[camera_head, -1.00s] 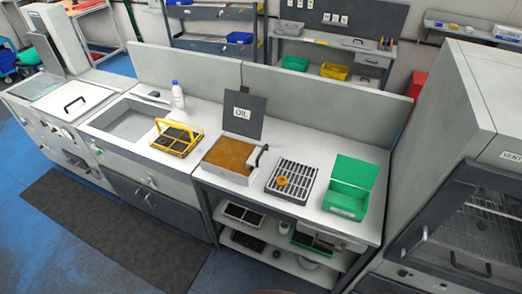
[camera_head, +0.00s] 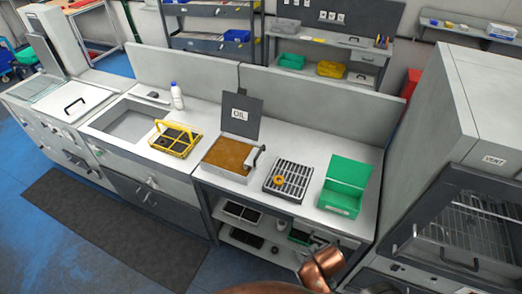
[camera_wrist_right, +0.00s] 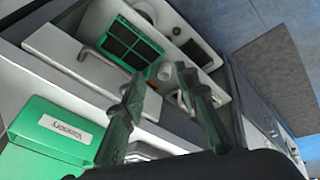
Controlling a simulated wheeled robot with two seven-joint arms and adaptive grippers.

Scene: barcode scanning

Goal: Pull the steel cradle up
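The open oil tank (camera_head: 226,172) stands on the counter, filled with brown liquid, with its dark lid marked OIL (camera_head: 239,116) raised behind it. A grey metal handle (camera_head: 256,157) stands up at the tank's right side; I take it as part of the steel cradle, whose rest I cannot make out. My right gripper (camera_wrist_right: 168,100) shows in the right wrist view with its fingers apart and nothing between them. It is near the counter's front, by the green box (camera_wrist_right: 55,133), away from the tank. My copper-coloured right arm shows at the bottom of the head view. My left gripper is out of view.
A yellow-handled basket (camera_head: 177,137) stands left of the tank. A slatted black tray (camera_head: 289,180) with an orange ring (camera_head: 278,180) lies to its right. The green box is also in the head view (camera_head: 345,186). Shelves with trays (camera_head: 242,212) sit below the counter.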

